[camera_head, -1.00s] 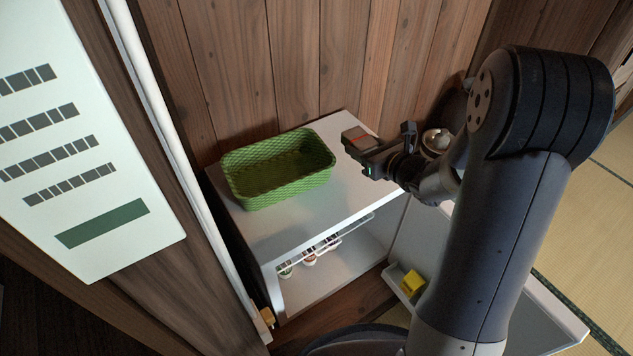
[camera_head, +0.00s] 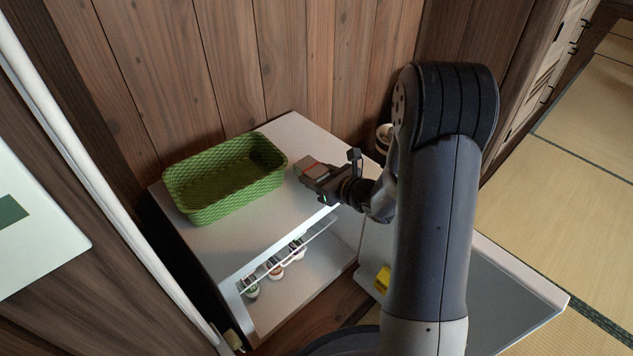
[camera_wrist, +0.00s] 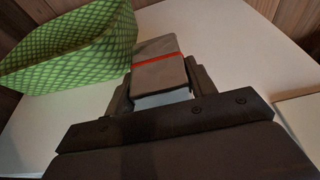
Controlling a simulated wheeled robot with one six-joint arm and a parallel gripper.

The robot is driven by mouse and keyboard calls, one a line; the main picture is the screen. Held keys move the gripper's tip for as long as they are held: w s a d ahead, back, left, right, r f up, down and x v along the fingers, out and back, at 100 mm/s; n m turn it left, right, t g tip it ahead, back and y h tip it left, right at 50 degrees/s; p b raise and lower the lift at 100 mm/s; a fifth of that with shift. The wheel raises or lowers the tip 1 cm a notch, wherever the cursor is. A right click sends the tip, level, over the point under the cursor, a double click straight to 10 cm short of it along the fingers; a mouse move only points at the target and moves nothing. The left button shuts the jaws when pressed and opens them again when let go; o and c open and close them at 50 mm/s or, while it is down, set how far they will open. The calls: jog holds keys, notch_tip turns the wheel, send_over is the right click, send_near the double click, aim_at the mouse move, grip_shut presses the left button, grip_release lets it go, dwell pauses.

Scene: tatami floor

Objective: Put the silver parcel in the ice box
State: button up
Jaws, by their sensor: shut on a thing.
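The silver parcel, a grey block with a red band, is held between the fingers of my gripper (camera_head: 318,182). The parcel (camera_head: 306,168) is above the white top of an open-fronted cabinet (camera_head: 290,135), which looks like the ice box. In the wrist view the parcel (camera_wrist: 160,62) sits between the two dark fingers (camera_wrist: 158,92), its far end sticking out past them. The cabinet's door (camera_head: 490,300) stands open to the right. The open interior (camera_head: 300,285) shows below the top. I cannot tell whether the parcel touches the top.
A green woven basket (camera_head: 225,205) stands on the left of the cabinet top, close to my gripper. A wire shelf (camera_head: 290,255) and several small cups (camera_head: 275,270) are inside. A yellow block (camera_head: 382,279) sits in the door's bin. A wooden wall (camera_head: 270,60) is behind.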

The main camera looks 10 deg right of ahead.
jog(key=shift+f, duration=0.65)
jog(key=shift+f, duration=0.15)
jog(key=o, duration=1.1)
jog(key=shift+o, duration=0.2)
